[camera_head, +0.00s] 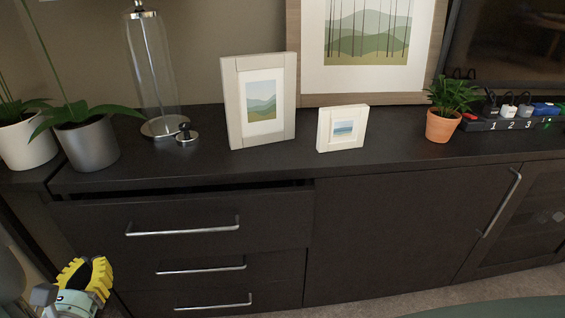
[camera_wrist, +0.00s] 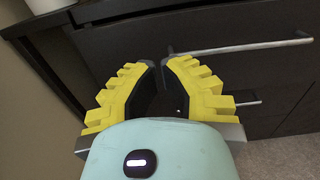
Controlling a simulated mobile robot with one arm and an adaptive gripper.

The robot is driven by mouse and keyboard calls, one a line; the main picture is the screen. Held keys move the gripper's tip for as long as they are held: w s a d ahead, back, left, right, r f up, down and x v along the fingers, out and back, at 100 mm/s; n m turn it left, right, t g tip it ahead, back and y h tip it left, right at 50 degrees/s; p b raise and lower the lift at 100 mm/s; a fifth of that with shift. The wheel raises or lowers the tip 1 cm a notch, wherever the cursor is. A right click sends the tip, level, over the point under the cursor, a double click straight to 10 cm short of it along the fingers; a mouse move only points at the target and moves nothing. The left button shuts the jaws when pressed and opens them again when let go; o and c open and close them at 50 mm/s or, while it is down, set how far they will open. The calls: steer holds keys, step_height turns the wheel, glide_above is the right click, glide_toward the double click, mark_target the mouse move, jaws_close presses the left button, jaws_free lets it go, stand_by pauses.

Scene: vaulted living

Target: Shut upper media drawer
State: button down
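The upper drawer (camera_head: 272,207) of the dark media cabinet stands slightly out, with a dark gap along its top edge under the cabinet top. Its silver bar handle (camera_head: 183,231) runs across the front, and a bar handle also crosses the wrist view (camera_wrist: 240,48). My gripper (camera_head: 88,264) has yellow ribbed fingers and is at the lower left in the head view, left of the drawer fronts. In the wrist view its fingertips (camera_wrist: 158,70) come together in front of the dark cabinet front, with nothing seen between them. I see no contact with the drawer.
Lower drawers with bar handles (camera_head: 205,267) lie below. On the cabinet top (camera_head: 190,165) stand a glass lamp (camera_head: 152,75), picture frames (camera_head: 262,100), potted plants (camera_head: 88,145) and a power strip (camera_head: 510,123). A green rounded surface (camera_head: 500,307) shows at the lower right.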

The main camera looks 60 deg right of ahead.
mark_target(122, 211)
steer(key=x, duration=1.3)
steer(key=shift+s+d, duration=0.15)
steer(key=shift+s, duration=0.05)
steer(key=shift+w+d+f, duration=0.1)
steer(key=shift+w+d, duration=0.05)
steer(key=shift+d, duration=0.05)
steer(key=b+x, duration=0.2)
steer(key=x, duration=0.1)
steer(key=shift+f+b, duration=0.15)
steer(key=shift+b, duration=0.15)
steer(key=shift+w+d, duration=0.25)
steer(key=shift+d, duration=0.1)
steer(key=shift+a, duration=0.15)
